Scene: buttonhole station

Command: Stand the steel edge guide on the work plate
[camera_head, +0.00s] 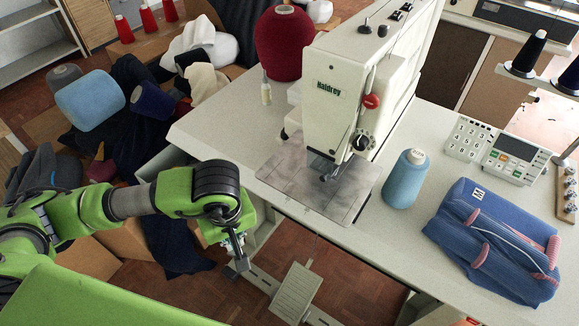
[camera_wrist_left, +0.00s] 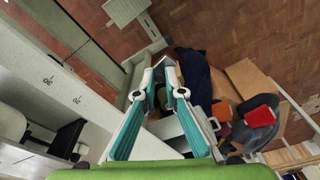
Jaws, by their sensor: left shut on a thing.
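My left gripper (camera_head: 237,250) hangs in front of the table's near left edge, over the floor and to the left of the work plate. It is shut on a small grey metal piece, the steel edge guide (camera_head: 236,268), at its fingertips. My right gripper is not in view.
The sewing machine (camera_head: 340,95) stands over the plate's back part. The table edge (camera_wrist_left: 60,95) borders the gripper's space. A foot pedal (camera_head: 296,292) is on the floor below.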

